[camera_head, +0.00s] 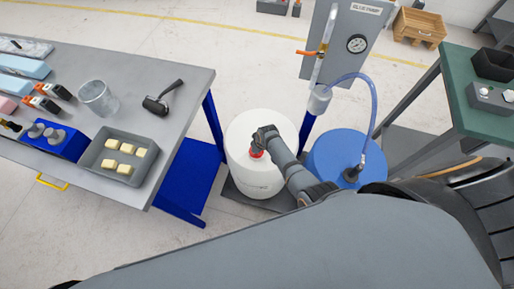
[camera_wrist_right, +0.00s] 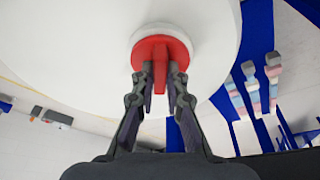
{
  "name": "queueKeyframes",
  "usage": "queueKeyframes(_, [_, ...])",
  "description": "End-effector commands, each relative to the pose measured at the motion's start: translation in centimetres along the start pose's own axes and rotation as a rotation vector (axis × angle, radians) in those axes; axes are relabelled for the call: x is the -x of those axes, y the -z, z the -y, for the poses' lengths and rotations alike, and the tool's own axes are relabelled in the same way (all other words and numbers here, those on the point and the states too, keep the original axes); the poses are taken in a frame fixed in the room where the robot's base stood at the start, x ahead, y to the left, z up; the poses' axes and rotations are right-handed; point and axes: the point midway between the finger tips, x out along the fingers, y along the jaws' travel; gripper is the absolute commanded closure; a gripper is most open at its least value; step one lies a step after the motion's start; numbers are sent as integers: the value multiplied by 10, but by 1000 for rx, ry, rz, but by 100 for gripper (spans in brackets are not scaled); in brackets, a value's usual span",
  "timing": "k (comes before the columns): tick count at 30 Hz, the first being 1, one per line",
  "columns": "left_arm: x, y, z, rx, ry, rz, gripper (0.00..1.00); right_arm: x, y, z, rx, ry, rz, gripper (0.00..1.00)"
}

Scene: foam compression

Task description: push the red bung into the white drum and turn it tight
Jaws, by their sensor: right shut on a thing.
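The red bung (camera_head: 257,153) is at the opening in the drum's top, mostly hidden under my right gripper (camera_head: 262,143) in the head view. In the right wrist view the red bung (camera_wrist_right: 160,52) shows as a round disc with a raised grip bar, seated at a white raised ring on the drum top (camera_wrist_right: 75,45). My right gripper's fingers (camera_wrist_right: 160,75) are shut on the bar. How deep the bung sits cannot be told. My left gripper is not in view.
A blue drum (camera_head: 345,160) with a hose stands close to the right of the white drum. A gauge panel (camera_head: 345,40) rises behind. The grey table (camera_head: 185,85) at left holds a tray (camera_head: 90,165) of yellow blocks. A green table (camera_head: 455,85) is at right.

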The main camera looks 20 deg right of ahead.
Motion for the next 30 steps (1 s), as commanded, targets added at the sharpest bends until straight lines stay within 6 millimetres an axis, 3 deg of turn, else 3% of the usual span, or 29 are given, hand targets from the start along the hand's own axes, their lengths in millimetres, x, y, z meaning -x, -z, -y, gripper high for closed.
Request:
queueKeyframes(1, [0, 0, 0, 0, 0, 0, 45, 0, 1, -1, 1, -1, -3, 100])
queueKeyframes(2, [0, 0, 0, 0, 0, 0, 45, 0, 1, -1, 1, -1, -3, 86])
queueKeyframes(8, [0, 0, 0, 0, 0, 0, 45, 0, 1, -1, 2, -1, -2, 61])
queueKeyframes(20, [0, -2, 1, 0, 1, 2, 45, 7, 1, 0, 2, 0, -2, 61])
queueKeyframes(23, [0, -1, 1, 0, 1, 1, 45, 20, 1, 0, 2, 0, -4, 61])
queueKeyframes(30, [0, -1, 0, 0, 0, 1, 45, 72, 1, 0, 2, 0, -4, 61])
